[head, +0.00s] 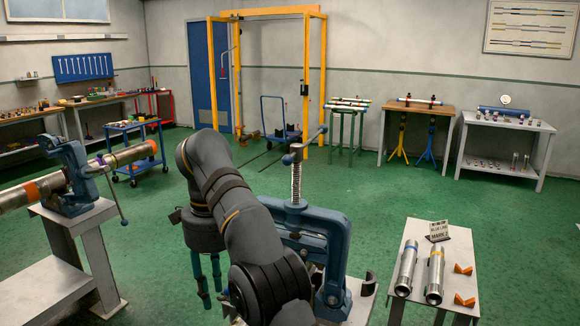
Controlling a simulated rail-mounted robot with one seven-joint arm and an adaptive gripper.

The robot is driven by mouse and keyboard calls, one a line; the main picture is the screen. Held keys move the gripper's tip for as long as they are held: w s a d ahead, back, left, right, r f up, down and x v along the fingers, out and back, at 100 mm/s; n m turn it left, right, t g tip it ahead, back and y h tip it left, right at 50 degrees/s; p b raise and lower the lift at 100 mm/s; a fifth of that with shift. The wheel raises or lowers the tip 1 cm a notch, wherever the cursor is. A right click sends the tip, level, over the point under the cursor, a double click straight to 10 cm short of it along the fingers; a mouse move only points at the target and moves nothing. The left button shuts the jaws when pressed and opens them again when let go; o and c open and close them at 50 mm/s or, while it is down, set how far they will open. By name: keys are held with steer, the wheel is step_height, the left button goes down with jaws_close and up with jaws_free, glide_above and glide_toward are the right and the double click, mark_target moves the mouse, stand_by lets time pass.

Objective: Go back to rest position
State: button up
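My gripper (212,294) hangs pointing down from the dark arm in the lower middle of the head view. Its teal fingers stand apart with floor showing between them, and nothing shows between them. It is to the left of a blue pipe vise (325,227) with an upright screw. My arm hides part of that vise and its stand. A second blue vise (73,180) at the left is around a long metal pipe (128,155) with orange bands.
A small table (408,232) at the lower right holds two metal pipes (406,268), orange wedges (463,269) and a sign (438,231). A blue cart (132,150) stands farther back. A yellow frame (323,85) and workbenches line the back. The green floor (345,185) between is mostly clear.

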steer(key=shift+s+a+f, duration=0.15)
steer(key=shift+a+f, duration=0.05)
steer(key=shift+f, duration=0.7)
steer(key=shift+s+a+f, duration=0.1)
steer(key=shift+a+f, duration=0.1)
steer(key=shift+f, duration=0.65)
steer(key=shift+r, duration=0.1)
